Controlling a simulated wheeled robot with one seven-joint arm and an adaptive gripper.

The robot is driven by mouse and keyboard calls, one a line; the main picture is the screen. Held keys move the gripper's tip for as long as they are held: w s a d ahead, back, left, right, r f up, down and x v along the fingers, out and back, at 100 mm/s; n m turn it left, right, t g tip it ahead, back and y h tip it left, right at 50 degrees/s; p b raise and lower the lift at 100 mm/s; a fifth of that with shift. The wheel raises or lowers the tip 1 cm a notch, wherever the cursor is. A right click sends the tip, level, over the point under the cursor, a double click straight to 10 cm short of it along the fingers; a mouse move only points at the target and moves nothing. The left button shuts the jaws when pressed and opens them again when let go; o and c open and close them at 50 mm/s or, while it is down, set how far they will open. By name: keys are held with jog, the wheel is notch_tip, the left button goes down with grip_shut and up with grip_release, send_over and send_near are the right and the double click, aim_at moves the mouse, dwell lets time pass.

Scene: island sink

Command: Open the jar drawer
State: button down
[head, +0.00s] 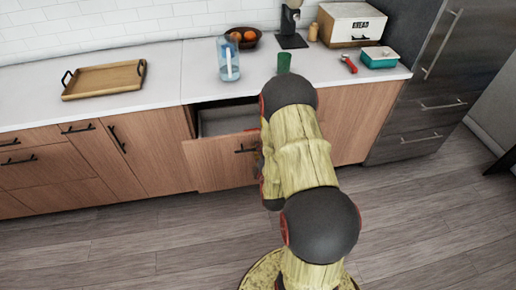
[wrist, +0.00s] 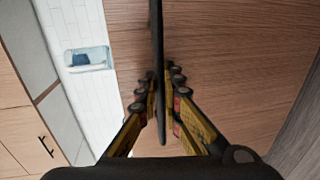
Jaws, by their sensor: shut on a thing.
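The jar drawer (head: 221,163) has a wooden front and stands pulled out from under the counter. Its grey inside (head: 226,118) shows in the head view. In the wrist view, the drawer front (wrist: 240,60) fills the right half, and the handle (wrist: 157,50) runs down the middle. My gripper (wrist: 158,95) is shut on the handle, one finger on each side. The head view hides the fingertips behind my arm.
A blue bottle (head: 228,60), a green cup (head: 284,62) and a fruit bowl (head: 243,38) stand on the counter above. A wooden tray (head: 104,78) lies at the left. A fridge (head: 430,85) stands at the right. The floor (head: 130,250) in front is clear.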

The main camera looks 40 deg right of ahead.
jog(key=shift+f, duration=0.1)
jog(key=c, duration=2)
grip_release()
jog(key=shift+c, duration=0.2)
jog(key=shift+o, duration=0.2)
jog(key=v, duration=1.2)
jog(key=shift+d, duration=0.1)
